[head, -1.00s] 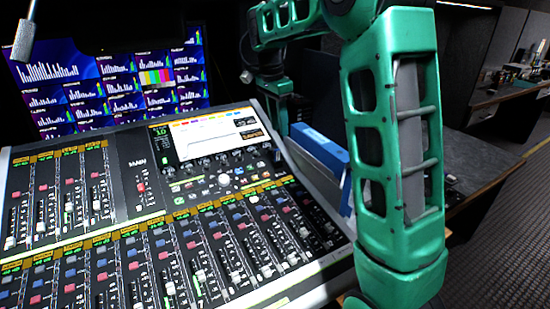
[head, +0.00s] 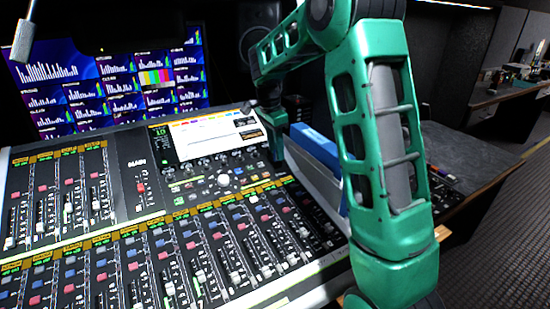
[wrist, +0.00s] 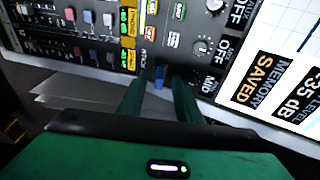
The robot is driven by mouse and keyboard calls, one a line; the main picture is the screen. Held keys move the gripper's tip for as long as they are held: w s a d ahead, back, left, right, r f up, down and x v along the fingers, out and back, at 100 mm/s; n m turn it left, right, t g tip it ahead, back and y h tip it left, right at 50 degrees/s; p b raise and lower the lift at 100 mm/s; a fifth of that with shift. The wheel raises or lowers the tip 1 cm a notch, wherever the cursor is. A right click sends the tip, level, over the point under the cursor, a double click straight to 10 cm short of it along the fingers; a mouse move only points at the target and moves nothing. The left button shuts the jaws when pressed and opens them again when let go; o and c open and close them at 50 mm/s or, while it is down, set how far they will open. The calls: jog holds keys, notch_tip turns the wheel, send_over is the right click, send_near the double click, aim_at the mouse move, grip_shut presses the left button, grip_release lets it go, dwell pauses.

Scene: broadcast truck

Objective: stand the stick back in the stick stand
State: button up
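My gripper (wrist: 160,84) is in the wrist view with its two dark green fingers apart. A small blue piece (wrist: 160,76) shows between the fingertips, with a gap visible on each side. I cannot tell whether it is the stick or part of the console. In the head view my gripper (head: 276,150) points down at the right edge of the mixing console (head: 150,222), just right of its screen. The fingertips are small and dark there. I cannot make out the stick or the stick stand for certain in either view.
The console's screen (head: 212,136) and knobs lie just left of my gripper. Blue and white folders (head: 318,150) stand upright close to its right, beside my forearm. Lit monitors (head: 110,85) stand behind the console. A grey desktop (head: 455,150) lies farther right.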

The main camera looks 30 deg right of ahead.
jog(key=shift+d+f, duration=0.1)
jog(key=shift+f, duration=0.45)
grip_shut()
jog(key=shift+r, duration=0.1)
